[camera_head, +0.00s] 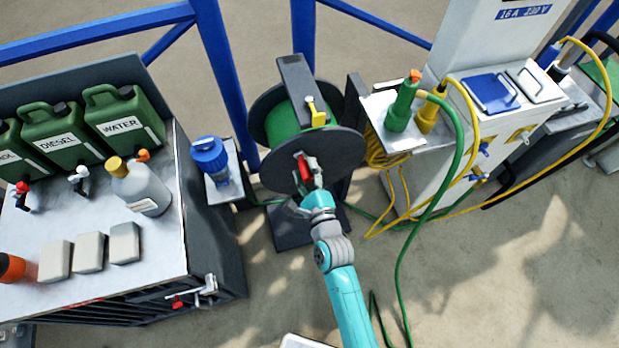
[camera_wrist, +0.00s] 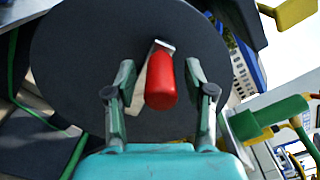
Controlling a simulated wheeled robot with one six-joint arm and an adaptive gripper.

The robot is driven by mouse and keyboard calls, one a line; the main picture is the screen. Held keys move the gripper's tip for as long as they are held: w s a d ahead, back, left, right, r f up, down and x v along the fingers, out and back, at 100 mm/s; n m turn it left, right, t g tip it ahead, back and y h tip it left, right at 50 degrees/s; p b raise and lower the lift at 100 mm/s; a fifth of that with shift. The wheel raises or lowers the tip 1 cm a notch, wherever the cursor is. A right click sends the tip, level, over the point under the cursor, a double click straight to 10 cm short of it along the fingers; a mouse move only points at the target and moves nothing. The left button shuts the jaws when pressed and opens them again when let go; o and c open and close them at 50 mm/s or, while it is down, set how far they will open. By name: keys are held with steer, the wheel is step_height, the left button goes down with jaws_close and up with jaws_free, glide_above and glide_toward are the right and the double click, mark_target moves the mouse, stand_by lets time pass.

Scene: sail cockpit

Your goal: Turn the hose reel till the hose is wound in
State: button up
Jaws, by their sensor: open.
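The hose reel (camera_head: 338,160) stands in the middle of the head view, with dark round side discs and green hose (camera_head: 282,122) wound between them. A red crank handle (camera_head: 304,168) sticks out from its near disc. My gripper (camera_head: 308,182) is at the handle. In the wrist view the red handle (camera_wrist: 161,82) lies between the two open fingers of my gripper (camera_wrist: 160,95), with a gap on each side. The disc (camera_wrist: 85,60) fills the background there. Green hose (camera_head: 404,270) also runs along the floor to the right of the reel.
A workbench (camera_head: 160,250) with green jerrycans (camera_head: 125,118) stands left. A blue-capped connector (camera_head: 210,158) sits on a post beside the reel. A white power pedestal (camera_head: 440,165) with yellow cable (camera_head: 607,85) stands right. Blue rails (camera_head: 222,80) run behind. Floor at lower right is open.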

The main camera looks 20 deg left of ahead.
steer(key=v, duration=1.1)
steer(key=shift+s+d, duration=0.25)
steer(key=shift+s, duration=0.05)
stand_by(0.5)
steer(key=shift+w+a+r+n, duration=0.1)
steer(key=shift+w+a+n, duration=1.5)
steer(key=shift+n, duration=2.6)
steer(key=shift+w+a+n, duration=1)
steer(key=shift+w+n, duration=1.2)
steer(key=shift+n, duration=2)
steer(key=shift+w+a+r+n, duration=0.1)
steer(key=shift+w+a+n, duration=1.5)
steer(key=shift+n, duration=2.6)
steer(key=shift+w+d, duration=0.25)
steer(key=shift+d, duration=0.05)
jaws_close()
